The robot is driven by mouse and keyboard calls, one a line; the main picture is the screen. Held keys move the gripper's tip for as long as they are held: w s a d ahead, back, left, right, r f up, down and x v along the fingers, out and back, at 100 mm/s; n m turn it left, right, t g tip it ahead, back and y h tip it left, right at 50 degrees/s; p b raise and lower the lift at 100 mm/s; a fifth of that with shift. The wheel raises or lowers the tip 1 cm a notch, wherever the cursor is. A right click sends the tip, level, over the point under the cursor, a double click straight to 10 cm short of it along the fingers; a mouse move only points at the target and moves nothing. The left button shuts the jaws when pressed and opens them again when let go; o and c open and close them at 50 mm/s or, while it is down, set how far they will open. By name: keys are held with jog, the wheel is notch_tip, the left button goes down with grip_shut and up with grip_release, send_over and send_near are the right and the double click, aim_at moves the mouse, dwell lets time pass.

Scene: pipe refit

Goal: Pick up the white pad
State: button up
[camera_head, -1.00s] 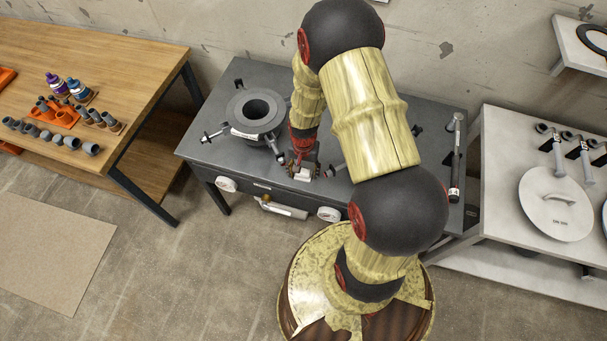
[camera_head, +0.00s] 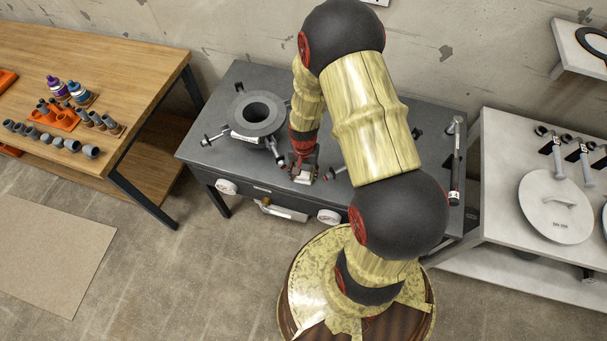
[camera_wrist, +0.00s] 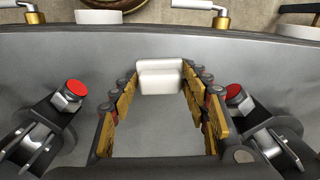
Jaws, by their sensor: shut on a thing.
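The white pad (camera_wrist: 160,78) is a small stepped block near the front edge of the dark grey bench in the wrist view. It also shows as a small white patch in the head view (camera_head: 304,178). My gripper (camera_wrist: 160,88) has its fingers on both sides of the pad and is shut on it at the tips. In the head view my gripper (camera_head: 303,170) points down at the bench's front edge. I cannot tell whether the pad is clear of the bench top.
The grey bench (camera_head: 225,160) carries a round flanged pipe (camera_head: 256,112) left of my gripper. A wooden table (camera_head: 100,60) is at left. A light table (camera_head: 500,215) with a round lid (camera_head: 556,205) is at right.

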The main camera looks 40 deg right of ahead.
aim_at(304, 173)
notch_tip(304, 173, up, 3)
jog(key=shift+r+p, duration=0.15)
jog(key=shift+p, duration=0.35)
jog(key=s+a+r+p, duration=0.3)
jog(key=s+a+r, duration=0.2)
jog(key=s+r, duration=0.4)
jog(key=s, duration=0.4)
jog(key=shift+r, duration=0.25)
jog(key=o, duration=0.6)
jog(key=c, duration=0.5)
